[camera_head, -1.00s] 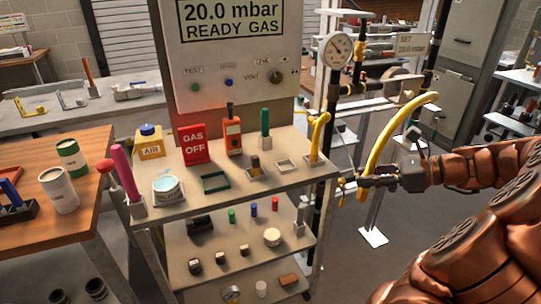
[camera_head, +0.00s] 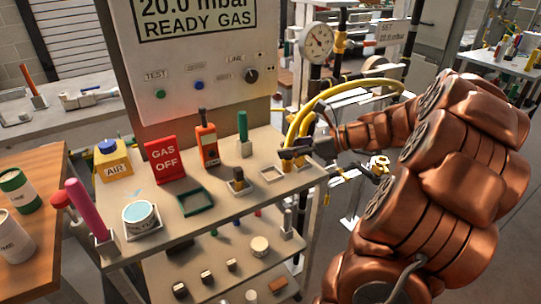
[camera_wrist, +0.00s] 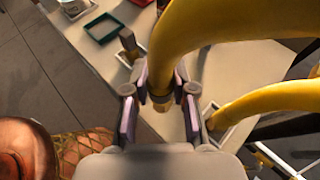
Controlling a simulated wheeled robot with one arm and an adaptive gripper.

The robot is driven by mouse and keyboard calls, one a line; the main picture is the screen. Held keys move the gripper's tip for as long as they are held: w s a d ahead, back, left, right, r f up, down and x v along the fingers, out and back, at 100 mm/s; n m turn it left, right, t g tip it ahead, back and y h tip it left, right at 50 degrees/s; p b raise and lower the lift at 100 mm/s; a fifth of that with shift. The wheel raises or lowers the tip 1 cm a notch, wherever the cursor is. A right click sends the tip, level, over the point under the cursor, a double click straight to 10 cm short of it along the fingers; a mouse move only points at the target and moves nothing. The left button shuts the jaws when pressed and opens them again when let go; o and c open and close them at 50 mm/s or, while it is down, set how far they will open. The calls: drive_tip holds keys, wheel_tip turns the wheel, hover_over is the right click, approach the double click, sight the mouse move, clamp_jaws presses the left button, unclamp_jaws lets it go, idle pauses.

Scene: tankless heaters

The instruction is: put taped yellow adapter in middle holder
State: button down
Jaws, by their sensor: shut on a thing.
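My gripper (camera_head: 290,153) is shut on the end of a thick yellow hose-like adapter (camera_wrist: 194,32), above the right part of the bench top. Its brass-coloured tip (camera_wrist: 162,104) shows between the fingers in the wrist view (camera_wrist: 160,100). I cannot make out tape on it. The middle holder (camera_head: 272,181), a small pale square frame, looks empty and lies below and left of my gripper. A second yellow hose (camera_wrist: 265,99) stands in the right holder (camera_wrist: 228,136).
A green frame (camera_head: 181,204), red GAS OFF sign (camera_head: 165,159), orange meter (camera_head: 207,145) and green-handled piece (camera_head: 243,130) stand on the bench top. The control panel (camera_head: 205,55) rises behind. A gauge and pipes (camera_head: 317,40) stand behind at right.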

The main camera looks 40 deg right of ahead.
drive_tip(key=shift+w+a+f, duration=0.4)
drive_tip(key=shift+w+f, duration=0.25)
drive_tip(key=shift+w, duration=0.15)
drive_tip(key=shift+w+a+f, duration=0.35)
drive_tip(key=shift+w+f, duration=0.35)
drive_tip(key=shift+w, duration=0.1)
drive_tip(key=shift+w+a+f, duration=0.4)
drive_tip(key=shift+w+f, duration=0.25)
drive_tip(key=shift+w, duration=0.15)
drive_tip(key=shift+f, duration=0.15)
drive_tip(key=c, duration=1)
unclamp_jaws()
drive_tip(key=shift+o, duration=0.2)
